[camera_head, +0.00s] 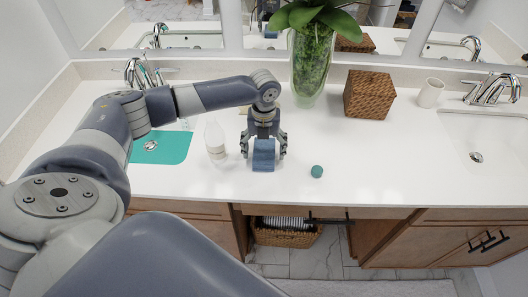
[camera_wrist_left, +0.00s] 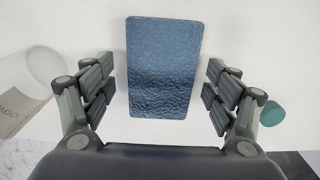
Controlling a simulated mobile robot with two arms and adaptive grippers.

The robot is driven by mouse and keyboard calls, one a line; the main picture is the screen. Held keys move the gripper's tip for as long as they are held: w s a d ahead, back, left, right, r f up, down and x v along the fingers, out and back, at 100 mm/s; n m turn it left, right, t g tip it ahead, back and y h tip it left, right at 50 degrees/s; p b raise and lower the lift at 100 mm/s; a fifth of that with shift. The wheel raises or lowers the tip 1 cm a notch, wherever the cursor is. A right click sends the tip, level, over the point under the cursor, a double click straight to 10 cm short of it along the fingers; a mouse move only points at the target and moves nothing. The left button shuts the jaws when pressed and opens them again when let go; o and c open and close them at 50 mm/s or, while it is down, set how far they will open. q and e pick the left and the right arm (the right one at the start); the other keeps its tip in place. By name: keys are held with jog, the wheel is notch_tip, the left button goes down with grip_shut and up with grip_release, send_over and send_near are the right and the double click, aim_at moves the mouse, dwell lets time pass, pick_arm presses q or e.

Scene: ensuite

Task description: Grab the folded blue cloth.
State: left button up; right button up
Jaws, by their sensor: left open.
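The folded blue cloth (camera_head: 263,154) is a small blue rectangle on the white counter, near its front edge. In the left wrist view the cloth (camera_wrist_left: 164,68) has a wrinkled surface and lies between the two fingers. My left gripper (camera_head: 264,146) is above the cloth, fingers pointing down at its two sides. In the left wrist view the gripper (camera_wrist_left: 160,90) is open, with a gap between each finger and the cloth. My right gripper is in neither view.
A white bottle (camera_head: 215,141) stands just left of the gripper. A small teal round item (camera_head: 317,171) is to its right. A plant vase (camera_head: 309,68), a wicker box (camera_head: 369,94) and a cup (camera_head: 430,93) stand farther back. The counter's front right is clear.

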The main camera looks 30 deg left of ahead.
pick_arm(q)
jog(key=shift+c, duration=0.8)
jog(key=c, duration=1)
jog(key=shift+o, duration=0.2)
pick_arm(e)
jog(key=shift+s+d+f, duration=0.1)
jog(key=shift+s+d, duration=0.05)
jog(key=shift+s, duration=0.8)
pick_arm(q)
jog(key=shift+r, duration=0.15)
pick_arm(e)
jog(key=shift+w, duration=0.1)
